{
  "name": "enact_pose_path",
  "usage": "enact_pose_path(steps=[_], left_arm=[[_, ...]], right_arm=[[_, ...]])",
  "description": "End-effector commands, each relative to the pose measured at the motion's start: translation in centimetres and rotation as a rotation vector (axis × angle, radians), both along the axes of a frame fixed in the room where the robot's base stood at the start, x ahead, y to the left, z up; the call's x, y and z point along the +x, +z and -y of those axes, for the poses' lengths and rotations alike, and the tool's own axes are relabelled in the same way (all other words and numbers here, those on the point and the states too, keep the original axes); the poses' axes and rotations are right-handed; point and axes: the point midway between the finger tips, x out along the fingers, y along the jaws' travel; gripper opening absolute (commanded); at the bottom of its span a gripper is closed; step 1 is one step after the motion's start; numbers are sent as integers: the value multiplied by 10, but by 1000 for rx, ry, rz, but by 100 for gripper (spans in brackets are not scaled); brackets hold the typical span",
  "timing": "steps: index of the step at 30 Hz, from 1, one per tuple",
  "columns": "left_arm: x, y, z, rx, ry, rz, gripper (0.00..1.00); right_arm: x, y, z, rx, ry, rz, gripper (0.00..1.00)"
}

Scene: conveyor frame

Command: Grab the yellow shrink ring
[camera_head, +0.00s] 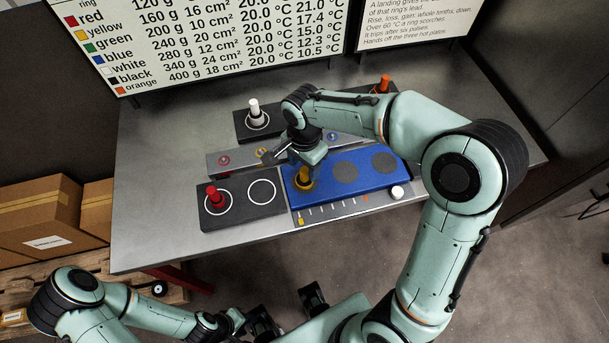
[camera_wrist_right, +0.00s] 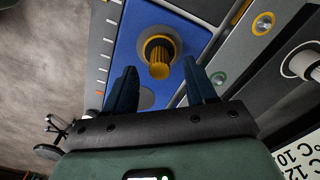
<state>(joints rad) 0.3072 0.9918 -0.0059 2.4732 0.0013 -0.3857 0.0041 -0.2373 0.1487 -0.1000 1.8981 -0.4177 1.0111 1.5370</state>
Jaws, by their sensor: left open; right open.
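The yellow shrink ring (camera_head: 304,181) stands on the left dark disc of the blue plate (camera_head: 325,199). In the right wrist view, the ring (camera_wrist_right: 160,62) shows a ribbed yellow stem above a wider round base. My right gripper (camera_head: 304,160) is over the ring in the head view and partly covers it. In the wrist view, the right gripper (camera_wrist_right: 161,86) is open, with its two dark fingers apart and the ring's stem just beyond the gap, not gripped. My left gripper (camera_head: 264,322) is low in the head view, open and away from the table; its fingers are partly hard to make out.
A red ring (camera_head: 214,197) stands on a dark plate at left, beside an empty white circle. A white ring (camera_head: 254,112) and an orange ring (camera_head: 382,86) stand at the back. A grey strip (camera_head: 228,160) with colored buttons lies behind the blue plate. A white knob (camera_head: 397,192) is at front right.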

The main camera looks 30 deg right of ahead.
Motion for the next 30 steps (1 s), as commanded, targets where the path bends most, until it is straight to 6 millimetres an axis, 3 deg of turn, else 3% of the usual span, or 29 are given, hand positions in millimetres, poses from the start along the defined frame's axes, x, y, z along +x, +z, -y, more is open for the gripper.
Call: enact_pose_path(steps=[6,14,19,20,30], left_arm=[[-1,-3,0,0,0,-1,43],[-1,-3,0,0,0,-1,43],[-1,-3,0,0,0,-1,43],[-1,-3,0,0,0,-1,43],[-1,-2,0,0,0,-1,43]], right_arm=[[-2,-29,1,-1,-1,-3,56],[-1,-31,1,0,0,-1,56],[-1,-30,1,0,0,-1,4],[-1,-30,1,0,0,-1,0],[-1,-28,1,0,0,1,0]])
